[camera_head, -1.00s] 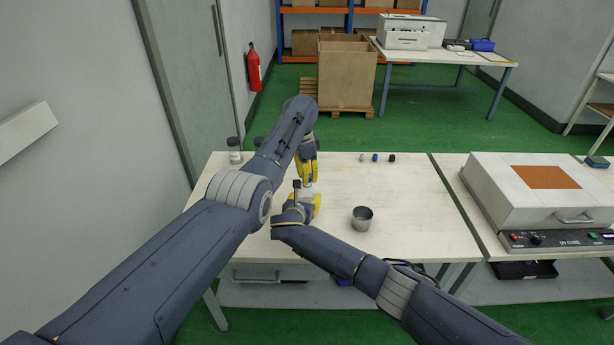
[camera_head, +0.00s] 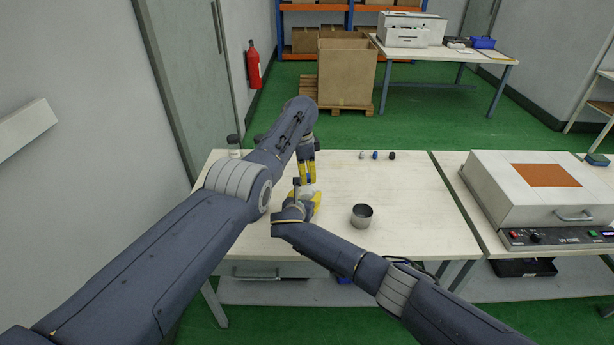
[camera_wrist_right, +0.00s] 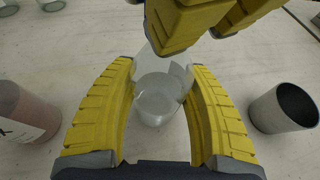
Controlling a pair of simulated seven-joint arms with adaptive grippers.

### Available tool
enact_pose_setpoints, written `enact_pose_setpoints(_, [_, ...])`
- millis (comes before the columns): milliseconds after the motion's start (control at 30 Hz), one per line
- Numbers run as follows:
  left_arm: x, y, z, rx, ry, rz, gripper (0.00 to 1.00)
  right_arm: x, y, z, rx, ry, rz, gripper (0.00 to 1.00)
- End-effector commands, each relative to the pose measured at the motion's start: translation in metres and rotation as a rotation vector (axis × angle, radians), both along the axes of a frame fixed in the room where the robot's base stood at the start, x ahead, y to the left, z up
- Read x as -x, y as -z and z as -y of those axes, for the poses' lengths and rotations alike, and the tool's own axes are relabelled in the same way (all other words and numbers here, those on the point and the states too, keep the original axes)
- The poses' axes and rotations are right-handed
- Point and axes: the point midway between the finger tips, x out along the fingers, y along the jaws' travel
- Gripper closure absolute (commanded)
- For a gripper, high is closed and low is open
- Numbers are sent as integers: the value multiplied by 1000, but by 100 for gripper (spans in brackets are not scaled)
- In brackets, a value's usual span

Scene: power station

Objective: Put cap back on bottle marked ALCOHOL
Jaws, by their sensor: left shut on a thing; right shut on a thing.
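My right gripper (camera_wrist_right: 160,85) is shut around a clear bottle (camera_wrist_right: 158,104) with colourless liquid in it, which looks upright. In the head view the bottle's pale upper part (camera_head: 308,189) shows between my two grippers. No ALCOHOL label can be read on it. My left gripper (camera_head: 307,181) points down from directly above the bottle. Its yellow fingers (camera_wrist_right: 190,38) fill the top of the right wrist view and cover the bottle's mouth. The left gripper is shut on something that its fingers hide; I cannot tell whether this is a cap.
A metal cup (camera_head: 362,217) stands right of the grippers. A bottle with reddish contents (camera_wrist_right: 24,116) stands left in the wrist view. White (camera_head: 361,155), blue (camera_head: 375,156) and black (camera_head: 392,156) small pieces lie at the back. A dark-capped bottle (camera_head: 234,147) stands back left.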

Motion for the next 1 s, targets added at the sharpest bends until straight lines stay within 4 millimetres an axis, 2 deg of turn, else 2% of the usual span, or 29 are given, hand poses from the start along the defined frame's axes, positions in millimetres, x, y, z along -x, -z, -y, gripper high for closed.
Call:
enact_pose_setpoints(200, [0,-1,0,1,124,2,91,0,2,1,1,1,-2,100])
enact_pose_setpoints(500, [0,-1,0,1,133,2,91,1,2,1,1,1,-2,100])
enact_pose_setpoints(533, [0,-1,0,1,133,2,79,1,2,1,1,1,-2,100])
enact_pose_setpoints(700, [0,-1,0,1,132,2,61,1,2,1,1,1,-2,100])
enact_pose_setpoints(1000, [0,-4,0,2,132,2,61,1,2,1,1,1,-2,100])
